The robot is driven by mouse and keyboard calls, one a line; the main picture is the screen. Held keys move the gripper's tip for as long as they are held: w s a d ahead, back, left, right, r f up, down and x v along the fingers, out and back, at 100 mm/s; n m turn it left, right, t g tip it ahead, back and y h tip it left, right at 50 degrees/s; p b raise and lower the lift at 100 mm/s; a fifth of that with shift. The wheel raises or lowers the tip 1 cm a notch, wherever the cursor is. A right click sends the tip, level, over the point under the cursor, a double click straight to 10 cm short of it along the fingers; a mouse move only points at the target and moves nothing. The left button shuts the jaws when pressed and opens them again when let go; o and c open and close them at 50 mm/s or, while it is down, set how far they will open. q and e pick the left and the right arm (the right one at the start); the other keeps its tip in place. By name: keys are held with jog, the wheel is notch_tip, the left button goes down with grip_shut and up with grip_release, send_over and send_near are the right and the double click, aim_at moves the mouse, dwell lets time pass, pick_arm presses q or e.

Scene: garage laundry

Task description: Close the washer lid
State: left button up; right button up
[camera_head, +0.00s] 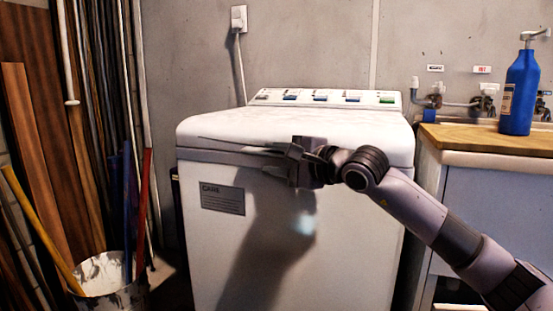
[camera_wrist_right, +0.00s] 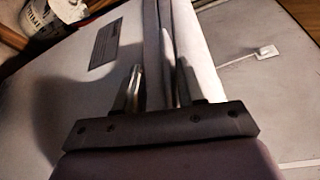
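The white washer (camera_head: 350,240) stands against the wall in the head view. Its lid (camera_head: 225,125) lies flat, or almost flat, on top, below the control panel; any small gap along its front edge is hard to make out. My right gripper (camera_head: 262,151) is at the front edge of the lid, with its fingers pointing left along it. In the right wrist view the two fingers (camera_wrist_right: 157,85) are apart, with the lid seam running behind them and nothing visibly held. I cannot tell whether they touch the lid. My left gripper is not in view.
A counter with a wooden top (camera_head: 480,138) stands right of the washer and carries a blue pump bottle (camera_head: 520,92). A bucket (camera_head: 105,275) with poles stands on the left. Planks (camera_head: 35,150) lean behind it. The wall is close behind the washer.

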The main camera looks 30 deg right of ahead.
jog(key=v, duration=0.7)
dwell(0.6)
